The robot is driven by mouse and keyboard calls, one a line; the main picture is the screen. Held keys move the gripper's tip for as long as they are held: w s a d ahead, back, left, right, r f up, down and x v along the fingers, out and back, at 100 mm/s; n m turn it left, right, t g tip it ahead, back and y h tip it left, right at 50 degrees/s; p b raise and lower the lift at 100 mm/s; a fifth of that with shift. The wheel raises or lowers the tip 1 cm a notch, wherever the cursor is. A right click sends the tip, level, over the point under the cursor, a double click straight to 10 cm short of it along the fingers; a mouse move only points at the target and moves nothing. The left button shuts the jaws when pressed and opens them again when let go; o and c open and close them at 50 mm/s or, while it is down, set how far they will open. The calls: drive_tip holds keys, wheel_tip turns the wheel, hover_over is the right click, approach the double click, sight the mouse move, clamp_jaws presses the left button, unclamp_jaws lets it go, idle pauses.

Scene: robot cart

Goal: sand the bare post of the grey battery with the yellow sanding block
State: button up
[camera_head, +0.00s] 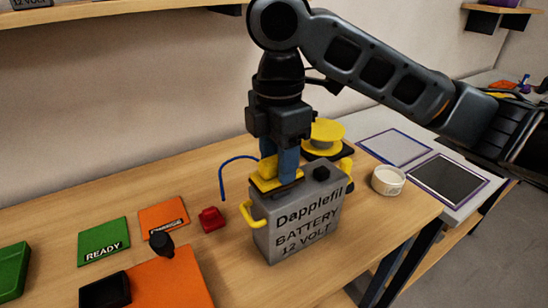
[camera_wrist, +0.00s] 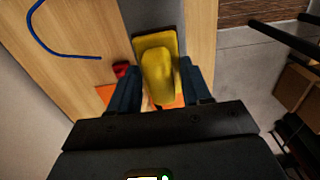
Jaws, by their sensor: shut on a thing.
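The grey battery (camera_head: 306,222), lettered "Dapplefil BATTERY 12 VOLT", stands upright on the wooden table with yellow handles at its sides. My gripper (camera_head: 279,168) is above its left part, fingers pointing down, shut on the yellow sanding block (camera_head: 268,182). The block's dark underside lies at the level of the battery's top; I cannot tell whether it touches. The block also shows between the fingers in the wrist view (camera_wrist: 160,75). A black cap (camera_head: 321,173) sits on the right of the battery's top. The bare post is hidden, seemingly under the block.
A red clamp-like piece (camera_head: 211,219) and a blue cable (camera_head: 222,178) lie left of the battery. A green READY mat (camera_head: 103,238) and an orange CHARGE mat (camera_head: 163,213) lie further left. A yellow spool (camera_head: 325,133) and a white bowl (camera_head: 388,181) stand behind and right.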

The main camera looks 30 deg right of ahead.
drive_tip(key=shift+f, duration=0.55)
idle(1.9)
drive_tip(key=shift+d+p, duration=0.1)
drive_tip(key=shift+p, duration=0.3)
idle(0.7)
drive_tip(key=shift+d, duration=0.1)
idle(0.3)
drive_tip(key=shift+d, duration=1.55)
drive_tip(key=shift+a, duration=0.1)
drive_tip(key=shift+a+r+p, duration=0.15)
drive_tip(key=shift+a+p, duration=0.45)
drive_tip(key=shift+a, duration=0.4)
drive_tip(key=shift+a+p, duration=0.35)
drive_tip(key=shift+a, duration=0.8)
